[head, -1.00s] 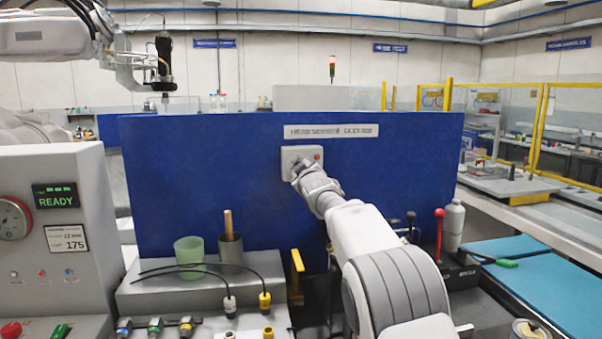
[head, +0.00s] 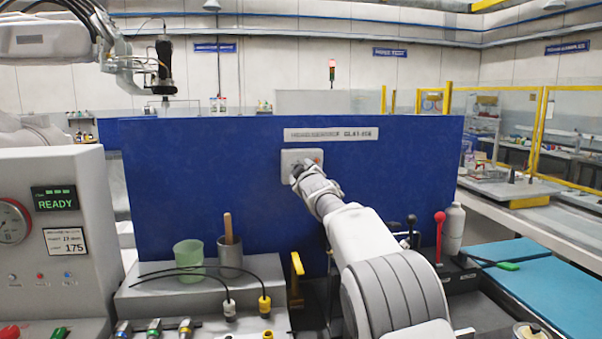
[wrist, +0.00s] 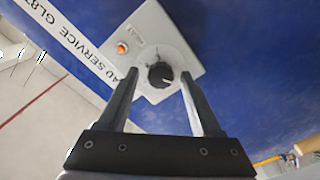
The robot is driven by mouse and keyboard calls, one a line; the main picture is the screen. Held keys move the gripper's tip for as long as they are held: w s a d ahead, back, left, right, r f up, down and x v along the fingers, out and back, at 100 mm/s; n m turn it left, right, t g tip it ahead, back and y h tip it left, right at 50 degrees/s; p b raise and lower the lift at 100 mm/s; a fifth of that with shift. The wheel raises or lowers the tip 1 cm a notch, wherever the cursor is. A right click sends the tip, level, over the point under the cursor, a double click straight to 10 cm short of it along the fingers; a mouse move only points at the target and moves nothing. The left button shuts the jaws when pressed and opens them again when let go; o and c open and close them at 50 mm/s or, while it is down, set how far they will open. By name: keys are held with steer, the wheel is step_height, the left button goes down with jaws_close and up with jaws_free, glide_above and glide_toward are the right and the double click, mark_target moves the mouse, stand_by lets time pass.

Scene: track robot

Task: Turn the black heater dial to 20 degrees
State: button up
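The black heater dial (wrist: 160,75) sits on a pale control plate (wrist: 150,28) fixed to the blue panel. In the wrist view the dial shows between the ends of my two fingers, with a light pointer mark on its face. My gripper (wrist: 158,85) is open, one finger on each side of the dial. I cannot tell whether the fingers touch it. In the head view the control plate (head: 288,163) is partly covered by my gripper (head: 300,172), and the dial is hidden there. The scale markings are too small to read.
An orange lamp (wrist: 122,48) is on the plate near the dial. Below the blue panel (head: 210,190) stand a green cup (head: 188,262), a grey cup (head: 230,262) with a wooden handle, and cables. A red-knobbed lever (head: 439,235) and a bottle (head: 454,228) stand right of my arm.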

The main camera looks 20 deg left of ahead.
stand_by(0.3)
steer(key=b+v, duration=0.5)
steer(key=v, duration=1.2)
steer(key=shift+s, duration=0.2)
steer(key=shift+d, duration=0.1)
